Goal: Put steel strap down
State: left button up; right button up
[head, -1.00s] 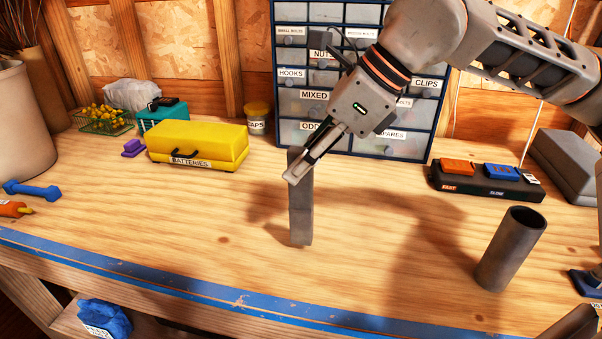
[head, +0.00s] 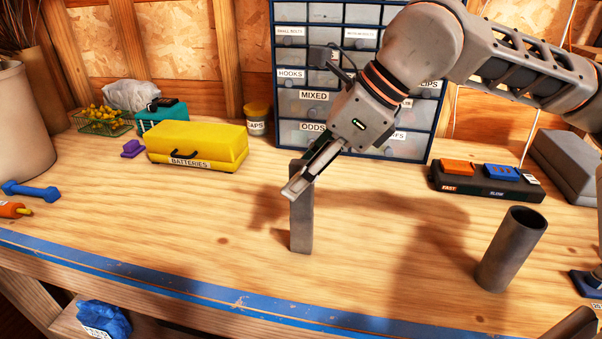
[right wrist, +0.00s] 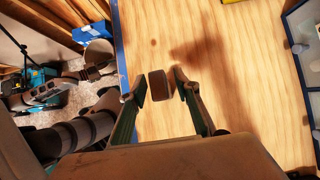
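The steel strap (head: 302,225) is a dark grey flat bar. It stands upright on the bench in the head view, its lower end at or very near the wood. My right gripper (head: 292,193) reaches down to its upper part from the upper right and hides some of it. In the right wrist view the strap's end (right wrist: 160,85) lies between the two fingers of my right gripper (right wrist: 160,88). Narrow gaps show beside it, so the fingers look open around it. My left gripper does not show.
A dark grey tube (head: 511,250) stands to the right on the bench (head: 200,235). A black charger (head: 487,180) and a drawer cabinet (head: 288,103) are behind. A yellow batteries box (head: 197,145) is at back left. Blue tape (head: 240,300) marks the front edge. Wood around the strap is clear.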

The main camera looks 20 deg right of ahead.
jog(key=v, duration=1.2)
jog(key=shift+p, duration=0.3)
